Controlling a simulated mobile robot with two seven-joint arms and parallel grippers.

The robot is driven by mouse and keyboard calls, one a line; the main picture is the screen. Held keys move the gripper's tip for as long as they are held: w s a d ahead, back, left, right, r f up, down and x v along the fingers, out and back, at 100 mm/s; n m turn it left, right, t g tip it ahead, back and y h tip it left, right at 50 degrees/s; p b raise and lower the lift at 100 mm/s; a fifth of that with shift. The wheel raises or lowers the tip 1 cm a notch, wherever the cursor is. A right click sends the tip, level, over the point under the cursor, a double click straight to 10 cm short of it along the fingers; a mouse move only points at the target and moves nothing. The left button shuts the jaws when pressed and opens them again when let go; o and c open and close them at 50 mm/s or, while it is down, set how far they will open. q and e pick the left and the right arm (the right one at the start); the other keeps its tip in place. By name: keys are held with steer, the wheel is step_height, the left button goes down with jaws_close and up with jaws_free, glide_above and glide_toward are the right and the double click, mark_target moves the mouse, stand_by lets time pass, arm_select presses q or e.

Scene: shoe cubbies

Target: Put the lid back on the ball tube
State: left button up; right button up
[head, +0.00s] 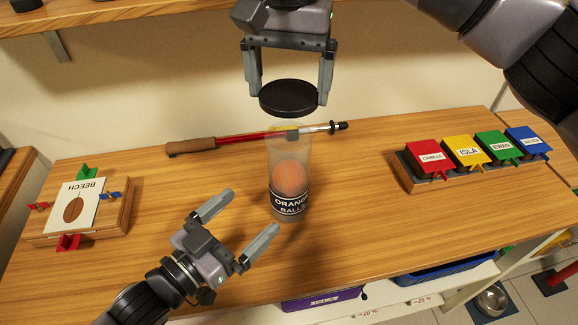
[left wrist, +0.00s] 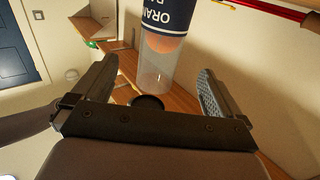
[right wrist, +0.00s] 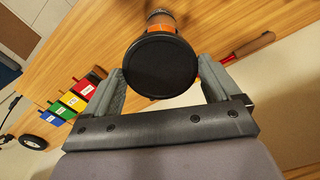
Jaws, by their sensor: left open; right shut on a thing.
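The clear ball tube (head: 291,150) stands upright on the wooden table, with an orange ball (head: 290,178) inside and a dark "ORANGE BALLS" label. The black round lid (head: 289,97) is in my right gripper (head: 289,88), which is shut on its edges. The lid is level just above the tube's open top, with a small gap. The lid (right wrist: 160,66) hides much of the tube in the right wrist view. My left gripper (head: 251,211) is open and empty, its fingers beside the tube's lower left. The left wrist view shows the tube (left wrist: 156,68) between its fingers.
A red pump-like rod (head: 240,138) with a brown handle lies behind the tube. A BEECH board (head: 84,204) with coloured clips sits at the left. A rack (head: 470,178) of coloured name boxes is at the right. The table between tube and rack is clear.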

mark_target(289, 174)
steer(key=shift+w, duration=0.4)
arm_select(q)
steer(key=shift+w, duration=0.4)
steer(key=shift+s, duration=0.1)
arm_select(e)
steer(key=shift+s, duration=0.15)
arm_select(q)
steer(key=x, duration=1.2)
steer(key=c, duration=1.4)
steer(key=shift+o, duration=0.2)
arm_select(e)
steer(key=shift+f, duration=2.5)
